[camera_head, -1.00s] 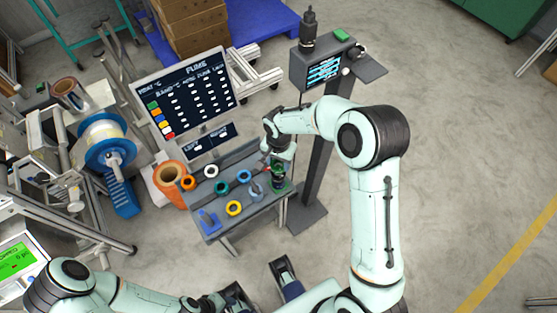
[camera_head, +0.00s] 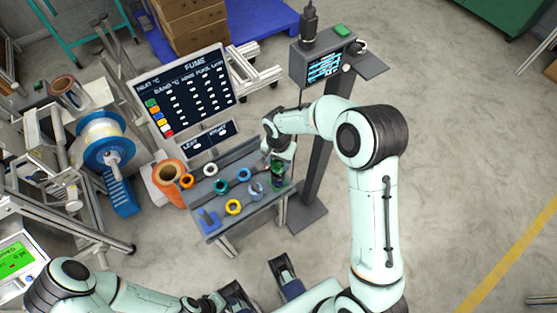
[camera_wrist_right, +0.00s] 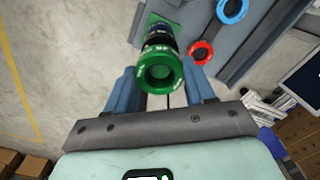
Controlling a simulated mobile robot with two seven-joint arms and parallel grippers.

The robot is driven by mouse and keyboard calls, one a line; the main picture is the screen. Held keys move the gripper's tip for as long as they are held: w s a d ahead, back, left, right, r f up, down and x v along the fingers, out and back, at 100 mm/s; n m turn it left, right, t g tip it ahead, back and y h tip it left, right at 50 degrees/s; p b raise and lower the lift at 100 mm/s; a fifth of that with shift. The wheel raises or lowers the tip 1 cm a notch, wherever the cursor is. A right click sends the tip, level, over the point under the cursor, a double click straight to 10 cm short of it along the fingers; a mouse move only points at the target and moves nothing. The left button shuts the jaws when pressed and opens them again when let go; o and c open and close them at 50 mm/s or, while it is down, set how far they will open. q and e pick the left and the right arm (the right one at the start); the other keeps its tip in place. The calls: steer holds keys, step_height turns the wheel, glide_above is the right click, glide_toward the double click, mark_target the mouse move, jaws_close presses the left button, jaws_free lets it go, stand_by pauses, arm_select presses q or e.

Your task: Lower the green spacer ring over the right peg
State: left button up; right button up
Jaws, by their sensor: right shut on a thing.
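The green spacer ring (camera_wrist_right: 160,73) is held between the two blue fingers of my right gripper (camera_wrist_right: 160,84) in the right wrist view. In the head view, my right gripper (camera_head: 279,160) is over the right end of the small grey table. A stack of dark rings (camera_wrist_right: 159,36), black and navy, sits right behind the green ring, over a green base (camera_wrist_right: 152,18). The right peg itself is hidden by the rings. I cannot tell whether the green ring touches the stack. My left arm is low in the head view; its gripper's jaws are unclear.
A red ring (camera_wrist_right: 201,53) and a blue ring (camera_wrist_right: 232,9) lie near the stack. More loose rings, including a yellow one (camera_head: 233,207), are on the table (camera_head: 222,230). A sign board (camera_head: 187,92) stands behind, and a screen post (camera_head: 318,165) stands close at the right.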

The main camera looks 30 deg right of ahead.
steer(key=shift+f, duration=0.2)
steer(key=shift+f+b, duration=0.75)
steer(key=shift+f, duration=0.05)
steer(key=shift+f, duration=0.15)
stand_by(0.4)
steer(key=o, duration=1.1)
steer(key=shift+o, duration=0.2)
